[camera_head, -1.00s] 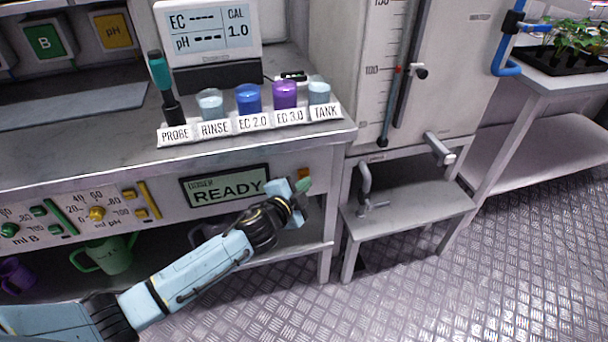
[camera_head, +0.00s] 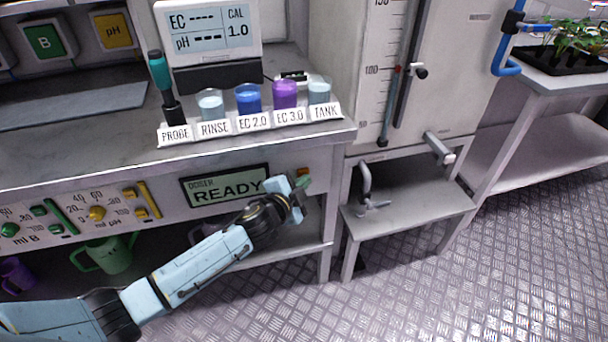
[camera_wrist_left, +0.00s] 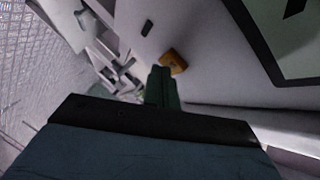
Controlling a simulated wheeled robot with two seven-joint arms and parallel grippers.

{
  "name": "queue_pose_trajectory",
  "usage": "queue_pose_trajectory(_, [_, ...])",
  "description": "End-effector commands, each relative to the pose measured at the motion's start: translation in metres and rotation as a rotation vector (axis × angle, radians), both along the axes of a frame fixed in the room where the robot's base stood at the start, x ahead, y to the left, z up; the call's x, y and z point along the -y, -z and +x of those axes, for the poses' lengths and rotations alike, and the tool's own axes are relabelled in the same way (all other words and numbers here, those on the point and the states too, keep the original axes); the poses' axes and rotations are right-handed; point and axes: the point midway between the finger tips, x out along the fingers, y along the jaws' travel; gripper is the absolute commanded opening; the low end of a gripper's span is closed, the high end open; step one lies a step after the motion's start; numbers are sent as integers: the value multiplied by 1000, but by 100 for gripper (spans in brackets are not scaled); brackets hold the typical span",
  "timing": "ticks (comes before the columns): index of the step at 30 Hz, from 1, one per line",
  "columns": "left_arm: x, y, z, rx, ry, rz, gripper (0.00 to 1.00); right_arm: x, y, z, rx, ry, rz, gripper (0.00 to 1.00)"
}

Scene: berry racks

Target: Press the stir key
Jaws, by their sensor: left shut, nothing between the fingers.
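An orange key (camera_head: 304,171) sits on the front panel, right of the doser display (camera_head: 225,188) that reads READY. No label on the key is legible, and my gripper partly covers it in the head view. It also shows as an orange block in the left wrist view (camera_wrist_left: 174,61). My left gripper (camera_head: 304,183) is shut and empty, its green fingertips just below the key. In the left wrist view the shut fingertips (camera_wrist_left: 163,72) appear right beside the key's lower left edge; I cannot tell whether they touch it. My right gripper is not in view.
Above, a counter carries a row of cups (camera_head: 248,98), a probe (camera_head: 161,75) and a meter (camera_head: 212,35). A green jug (camera_head: 108,254) stands on the shelf below the panel. A small side table with a tap (camera_head: 365,185) is to the right. A small dark part (camera_wrist_left: 147,27) sits near the key.

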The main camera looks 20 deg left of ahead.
Motion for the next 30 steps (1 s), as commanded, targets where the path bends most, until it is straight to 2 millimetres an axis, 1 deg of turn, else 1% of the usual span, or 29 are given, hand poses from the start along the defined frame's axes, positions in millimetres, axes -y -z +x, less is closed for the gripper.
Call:
queue_pose_trajectory(17, [-3, 0, 2, -1, -2, 2, 0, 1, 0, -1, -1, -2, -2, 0])
queue_pose_trajectory(30, [8, 0, -12, 0, -1, 0, 0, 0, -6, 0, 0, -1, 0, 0])
